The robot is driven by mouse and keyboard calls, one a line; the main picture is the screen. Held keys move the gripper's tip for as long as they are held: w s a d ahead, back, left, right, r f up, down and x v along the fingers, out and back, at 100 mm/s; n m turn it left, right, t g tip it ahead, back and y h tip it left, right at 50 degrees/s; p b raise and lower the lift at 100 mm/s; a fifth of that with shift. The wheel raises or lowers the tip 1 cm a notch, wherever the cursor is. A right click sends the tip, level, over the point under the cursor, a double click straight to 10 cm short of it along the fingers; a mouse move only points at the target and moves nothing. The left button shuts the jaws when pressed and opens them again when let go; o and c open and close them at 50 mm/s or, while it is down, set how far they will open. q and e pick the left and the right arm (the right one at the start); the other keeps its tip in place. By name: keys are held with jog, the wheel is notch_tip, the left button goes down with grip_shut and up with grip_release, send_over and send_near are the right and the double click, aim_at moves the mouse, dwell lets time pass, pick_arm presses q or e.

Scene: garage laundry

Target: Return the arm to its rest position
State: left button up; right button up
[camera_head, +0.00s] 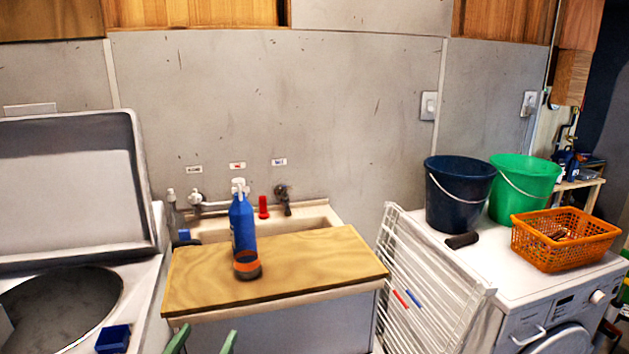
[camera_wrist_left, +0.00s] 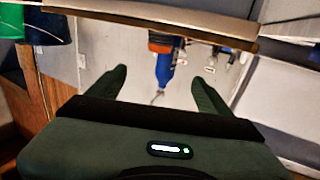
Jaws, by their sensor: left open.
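My left gripper (camera_head: 202,341) shows only as two green fingertips at the bottom edge of the head view, in front of the wooden board over the sink cabinet. The fingers are apart with nothing between them. In the left wrist view the same gripper (camera_wrist_left: 158,82) is open and empty. The rest of the left arm is out of the head view. My right gripper is in neither view.
A white drying rack (camera_head: 425,290) is to the right. A washer carries two buckets and an orange basket (camera_head: 565,240). An open-lidded washer is left.

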pick_arm(q)
jog(key=s+f+g+y, duration=0.1)
jog(key=s+f+g, duration=0.15)
jog(key=f, duration=0.95)
jog(key=s+f+g, duration=0.1)
jog(key=f+g, duration=0.2)
jog(key=f, duration=1)
jog(key=s+a+f+g, duration=0.1)
jog(key=s+f+g, duration=0.1)
jog(key=s+f, duration=0.45)
jog(key=s+f+g, duration=0.1)
jog(key=s+f, duration=0.3)
jog(key=f, duration=0.6)
jog(key=s+f+g, duration=0.2)
jog(key=s+f, duration=0.4)
jog(key=s, duration=0.5)
jog(key=s+a+f+g, duration=0.1)
jog(key=s+f+g, duration=0.2)
jog(key=s, duration=0.9)
jog(key=s+f+m+g+y, duration=0.1)
jog(key=s+f+g, duration=0.2)
jog(key=s+f, duration=0.7)
jog(key=shift+s+a, duration=0.15)
jog(key=shift+s, duration=0.75)
